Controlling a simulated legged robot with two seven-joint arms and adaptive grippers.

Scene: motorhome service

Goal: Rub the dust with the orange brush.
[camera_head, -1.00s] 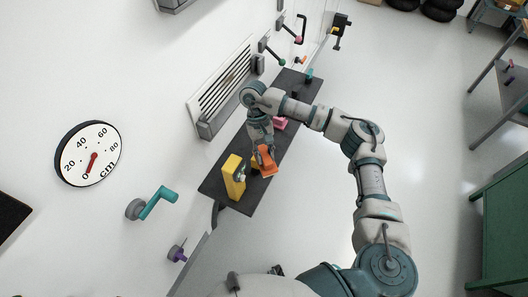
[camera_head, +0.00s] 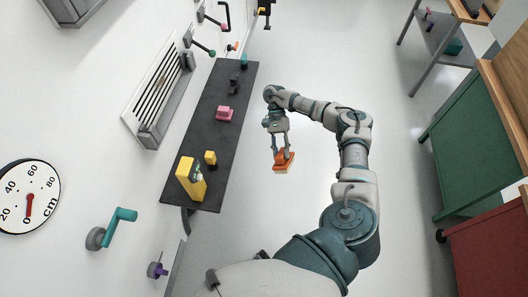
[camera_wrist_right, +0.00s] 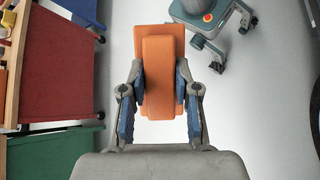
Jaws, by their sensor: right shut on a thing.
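The orange brush (camera_head: 284,158) is held in my right gripper (camera_head: 281,150), clear of the dark shelf and over the pale floor. Its pale bristle side faces down in the head view. In the right wrist view the orange brush (camera_wrist_right: 160,75) sits between the two blue-padded fingers of my right gripper (camera_wrist_right: 160,90), which are shut on it. My left gripper is not in view.
The dark shelf (camera_head: 207,150) along the white wall holds a yellow block (camera_head: 190,179), a smaller yellow item (camera_head: 210,158) and a pink block (camera_head: 224,113). A teal crank (camera_head: 117,226) and a vent (camera_head: 158,100) are on the wall. Green (camera_head: 480,150) and red (camera_head: 490,245) cabinets stand right.

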